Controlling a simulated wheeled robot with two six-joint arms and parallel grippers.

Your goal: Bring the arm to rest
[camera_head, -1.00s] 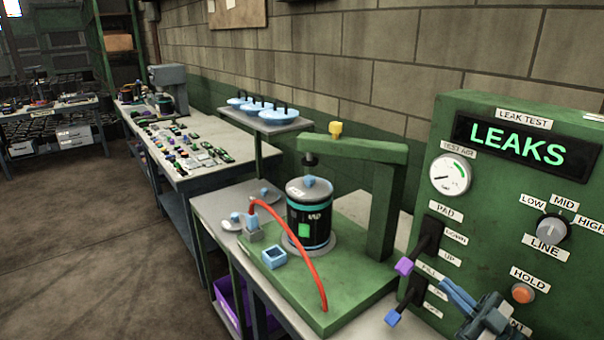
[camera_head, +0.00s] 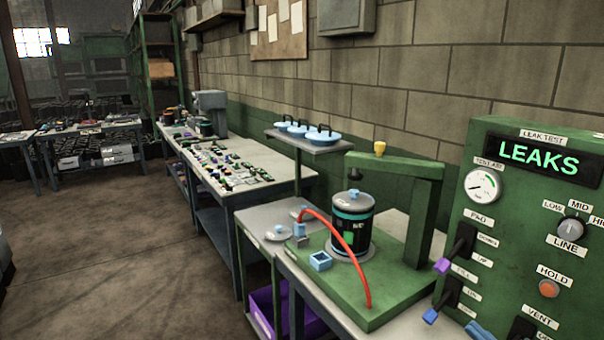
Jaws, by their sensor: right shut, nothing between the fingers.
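Only a small part of my right gripper (camera_head: 476,329) shows, at the bottom edge on the right. Its blue fingertips are shut and empty, in front of the lower part of the green leak-test panel (camera_head: 482,242). The fingertips are below and right of the blue-tipped lever (camera_head: 431,315), and appear apart from it. The rest of that arm is mostly cut off by the frame. My left gripper is out of view.
A black canister (camera_head: 351,227) stands on the green test stand (camera_head: 383,300), with a red hose (camera_head: 350,253) curving before it. The panel display (camera_head: 538,158) reads LEAKS. A parts-covered bench (camera_head: 250,190) stands behind; the floor at left is open.

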